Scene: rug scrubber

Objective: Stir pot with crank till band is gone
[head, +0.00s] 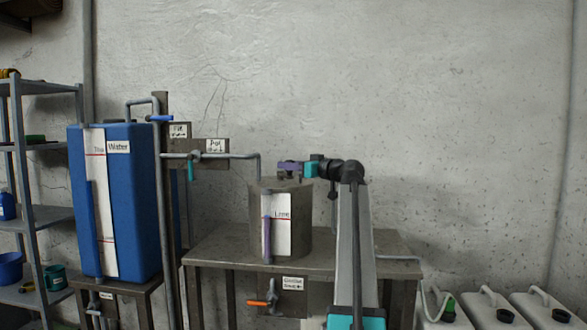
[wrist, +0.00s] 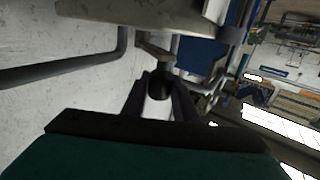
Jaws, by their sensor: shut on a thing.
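The pot (head: 307,228) is a grey metal cylinder on a metal bench. Its front has a white gauge panel (head: 283,240) with a red line, a small label and an upright purple band (head: 266,238). The crank (head: 284,180) shows only in part on the pot's top. My gripper (head: 287,167) is above the pot, reaching in from the right. In the wrist view my gripper's two dark fingers (wrist: 160,92) are shut on the crank's black knob (wrist: 160,84). The crank's metal arm (wrist: 154,48) runs from the knob toward the pot.
A blue water tank (head: 135,205) stands at the left, with a pipe and teal-handled valve (head: 191,170) leading to the pot. An orange-handled valve (head: 262,302) is below the bench (head: 215,255). White canisters (head: 495,312) stand at the right. A shelf (head: 40,215) is far left.

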